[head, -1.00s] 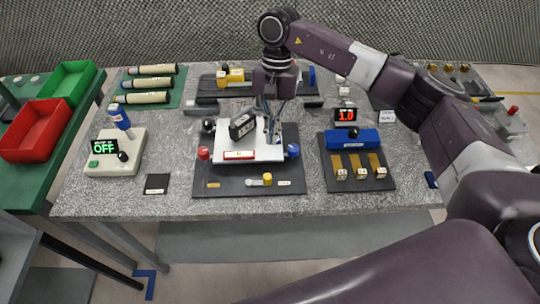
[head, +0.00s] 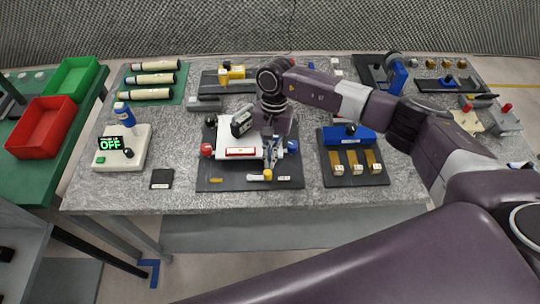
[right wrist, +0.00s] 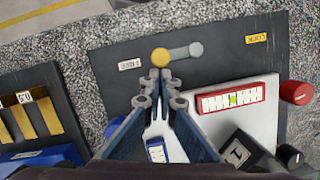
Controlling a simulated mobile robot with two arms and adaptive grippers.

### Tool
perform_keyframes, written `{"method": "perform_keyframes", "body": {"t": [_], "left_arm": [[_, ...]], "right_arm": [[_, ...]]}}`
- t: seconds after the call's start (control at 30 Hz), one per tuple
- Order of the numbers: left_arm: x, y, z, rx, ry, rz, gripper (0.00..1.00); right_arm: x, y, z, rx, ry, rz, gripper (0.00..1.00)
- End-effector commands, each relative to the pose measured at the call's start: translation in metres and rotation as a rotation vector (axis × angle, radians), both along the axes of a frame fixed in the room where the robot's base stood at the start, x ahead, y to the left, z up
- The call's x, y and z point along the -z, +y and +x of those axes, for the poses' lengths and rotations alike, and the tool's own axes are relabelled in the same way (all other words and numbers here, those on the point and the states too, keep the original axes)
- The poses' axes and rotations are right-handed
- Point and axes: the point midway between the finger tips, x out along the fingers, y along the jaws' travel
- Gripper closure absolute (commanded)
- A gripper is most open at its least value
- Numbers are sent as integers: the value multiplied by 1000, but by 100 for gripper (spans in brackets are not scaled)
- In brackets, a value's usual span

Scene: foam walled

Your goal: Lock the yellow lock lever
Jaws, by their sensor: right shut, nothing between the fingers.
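The lock lever has a yellow knob (head: 267,175) and a short grey arm, on the front of the black base plate (head: 232,184). In the right wrist view the yellow knob (right wrist: 160,57) points toward the white label (right wrist: 130,64), away from the yellow LOCK label (right wrist: 256,38). My right gripper (head: 269,167) is shut and empty, its fingertips (right wrist: 160,76) right by the knob. I cannot tell whether they touch it. My left gripper is not in view.
A white plate (right wrist: 218,122) with a red-framed level (right wrist: 230,97) and a black display block (head: 242,120) stands behind the lever. A red knob (head: 207,150) sits at its left. A blue-topped fixture (head: 350,135) stands to the right. The table in front is clear.

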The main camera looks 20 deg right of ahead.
Motion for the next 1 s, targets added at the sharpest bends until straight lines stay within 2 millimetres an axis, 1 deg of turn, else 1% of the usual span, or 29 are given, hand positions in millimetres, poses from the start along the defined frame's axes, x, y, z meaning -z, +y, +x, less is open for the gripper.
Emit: {"method": "perform_keyframes", "body": {"t": [0.17,0.73,1.0], "left_arm": [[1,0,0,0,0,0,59],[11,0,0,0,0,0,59],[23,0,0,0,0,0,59]], "right_arm": [[0,0,0,6,0,0,100],[0,0,-3,104,0,0,100],[3,1,-7,208,-1,0,100]]}}
